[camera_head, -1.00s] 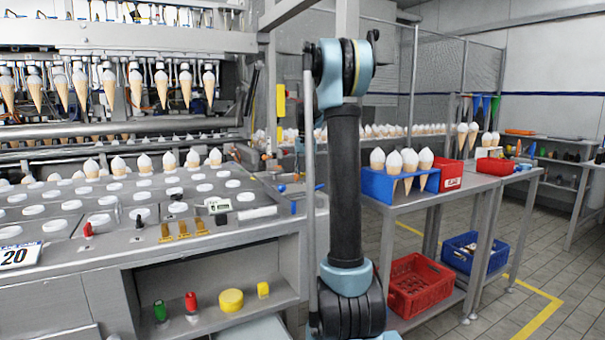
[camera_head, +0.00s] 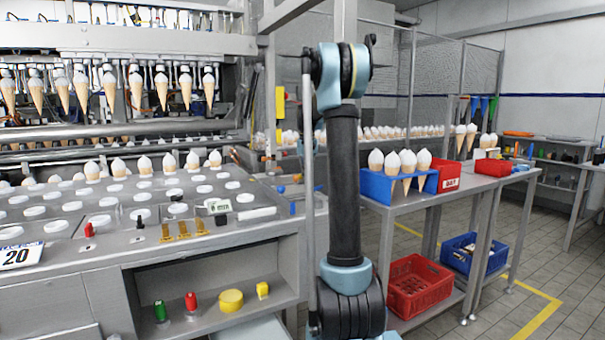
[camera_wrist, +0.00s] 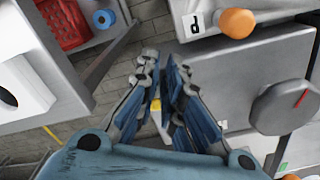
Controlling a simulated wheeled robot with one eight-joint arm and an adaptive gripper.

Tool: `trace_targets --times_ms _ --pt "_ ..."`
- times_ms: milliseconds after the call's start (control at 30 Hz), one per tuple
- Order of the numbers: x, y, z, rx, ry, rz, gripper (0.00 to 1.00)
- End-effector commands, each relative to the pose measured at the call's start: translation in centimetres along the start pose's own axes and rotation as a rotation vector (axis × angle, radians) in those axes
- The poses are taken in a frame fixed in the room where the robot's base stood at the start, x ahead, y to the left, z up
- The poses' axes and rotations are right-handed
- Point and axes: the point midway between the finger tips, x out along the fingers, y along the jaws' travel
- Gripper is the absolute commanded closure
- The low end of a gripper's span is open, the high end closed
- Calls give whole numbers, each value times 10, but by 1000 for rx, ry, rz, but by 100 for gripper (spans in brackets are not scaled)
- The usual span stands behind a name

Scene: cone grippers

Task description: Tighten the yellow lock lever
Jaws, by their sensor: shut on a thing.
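The wrist view shows an orange knob (camera_wrist: 238,23) and a grey dial with a red mark (camera_wrist: 286,107) at right, and a red crate (camera_wrist: 62,24) upper left. In the head view a blue cone holder (camera_head: 376,187) stands on the steel cart (camera_head: 420,200) beside my arm.

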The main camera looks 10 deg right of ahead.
Motion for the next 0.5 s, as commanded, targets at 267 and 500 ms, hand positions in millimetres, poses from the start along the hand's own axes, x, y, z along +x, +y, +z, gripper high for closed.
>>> trace_targets --times_ms 267,500 --pt "4 8 -10 6 9 6 100" --pt "4 9 -10 6 9 6 100"
